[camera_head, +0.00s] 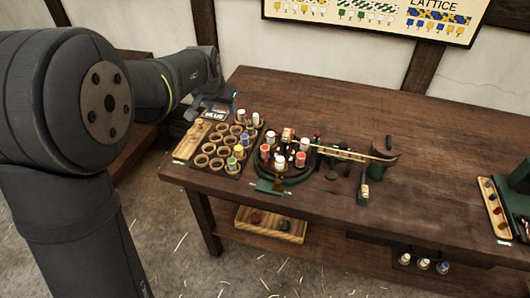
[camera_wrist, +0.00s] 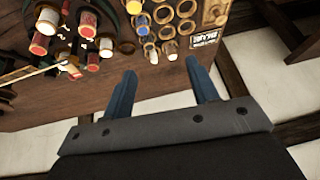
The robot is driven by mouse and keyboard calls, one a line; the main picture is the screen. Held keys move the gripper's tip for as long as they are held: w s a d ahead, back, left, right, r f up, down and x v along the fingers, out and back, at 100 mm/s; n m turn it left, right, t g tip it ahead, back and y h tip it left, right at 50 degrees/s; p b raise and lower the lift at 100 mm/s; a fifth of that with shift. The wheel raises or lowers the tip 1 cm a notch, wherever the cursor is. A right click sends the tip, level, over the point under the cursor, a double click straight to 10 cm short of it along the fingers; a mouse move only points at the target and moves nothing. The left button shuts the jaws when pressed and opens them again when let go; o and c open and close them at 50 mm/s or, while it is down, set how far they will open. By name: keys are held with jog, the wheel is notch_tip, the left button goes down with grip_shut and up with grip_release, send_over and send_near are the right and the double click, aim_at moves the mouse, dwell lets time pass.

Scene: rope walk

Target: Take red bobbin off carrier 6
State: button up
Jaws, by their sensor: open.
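Several red bobbins with pale tops, such as one red bobbin (camera_head: 265,152), stand among white ones on the round dark carrier plate (camera_head: 287,178). Carrier numbers are too small to read, so I cannot tell which is carrier 6. In the wrist view, red bobbins (camera_wrist: 40,44) show at the upper left, upside down. My gripper (camera_head: 214,110) is above the far left part of the table, behind the bobbin rack and away from the carrier plate. In the wrist view, my gripper (camera_wrist: 163,85) has its two blue fingers wide apart with nothing between them.
A rack of rings (camera_head: 202,160) left of the plate has several empty rings and a few bobbins. A wooden tray (camera_head: 270,224) sits below. The table's back right is clear.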

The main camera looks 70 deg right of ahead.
jog(key=w+a+f+t+h, duration=0.2)
jog(key=w+f+h, duration=0.1)
jog(key=w+f, duration=0.15)
jog(key=m+g+h, duration=0.4)
jog(key=g+h, duration=0.1)
jog(key=g, duration=0.2)
send_near(262, 152)
jog(key=x, duration=0.4)
jog(key=shift+s+r, duration=0.2)
jog(key=shift+s, duration=0.1)
jog(key=shift+x, duration=2.75)
jog(key=shift+w+f, duration=0.15)
jog(key=shift+w, duration=0.05)
jog(key=c, duration=1)
jog(key=shift+c, duration=0.2)
